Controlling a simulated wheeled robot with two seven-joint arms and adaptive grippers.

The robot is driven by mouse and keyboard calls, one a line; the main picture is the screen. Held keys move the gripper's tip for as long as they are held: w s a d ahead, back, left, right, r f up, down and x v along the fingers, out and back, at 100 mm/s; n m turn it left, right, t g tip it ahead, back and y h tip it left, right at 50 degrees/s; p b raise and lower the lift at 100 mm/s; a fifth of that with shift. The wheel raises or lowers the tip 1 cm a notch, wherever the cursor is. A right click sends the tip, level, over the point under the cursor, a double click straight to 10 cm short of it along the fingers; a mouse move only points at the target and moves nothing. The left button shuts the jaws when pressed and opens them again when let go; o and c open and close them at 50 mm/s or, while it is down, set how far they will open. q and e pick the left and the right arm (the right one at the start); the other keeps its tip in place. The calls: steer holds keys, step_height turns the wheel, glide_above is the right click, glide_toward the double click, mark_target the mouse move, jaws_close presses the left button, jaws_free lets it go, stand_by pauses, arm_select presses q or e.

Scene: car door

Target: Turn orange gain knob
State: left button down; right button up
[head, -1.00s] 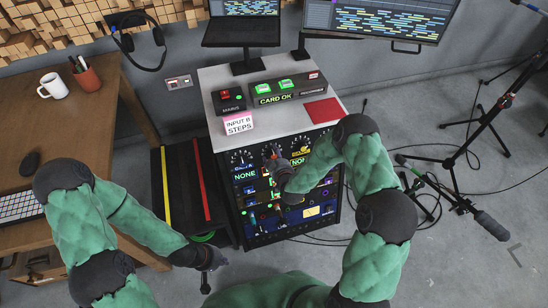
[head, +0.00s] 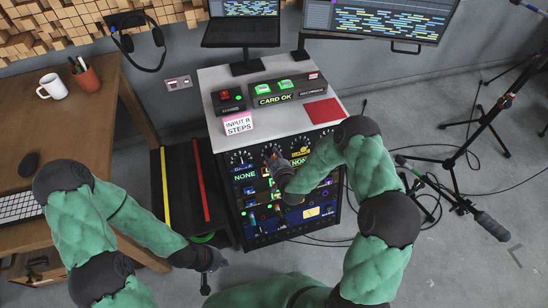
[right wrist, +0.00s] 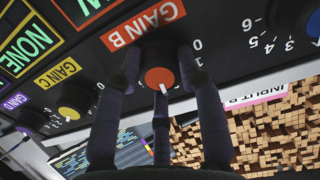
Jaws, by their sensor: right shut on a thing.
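The orange gain knob (right wrist: 159,79) is in the middle of the right wrist view, below an orange GAIN B label (right wrist: 143,25). Its white pointer mark points down in that picture. My right gripper (right wrist: 163,66) has its dark fingers around the knob and is shut on it.
A yellow GAIN C knob (right wrist: 77,97) and a purple GAIN D knob (right wrist: 31,121) are close beside the orange one. On the rack top stand a CARD OK box (head: 285,92) and an INPUT B STEPS card (head: 238,124). A wooden desk (head: 95,125) is at left, microphone stands (head: 470,150) at right.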

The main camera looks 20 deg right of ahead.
steer(key=shift+w+r+m+b, duration=0.1)
steer(key=shift+m+b, duration=0.2)
steer(key=shift+m, duration=1.6)
steer(key=o, duration=1.1)
steer(key=shift+o, duration=0.2)
steer(key=v, duration=1.2)
steer(key=shift+d, duration=0.15)
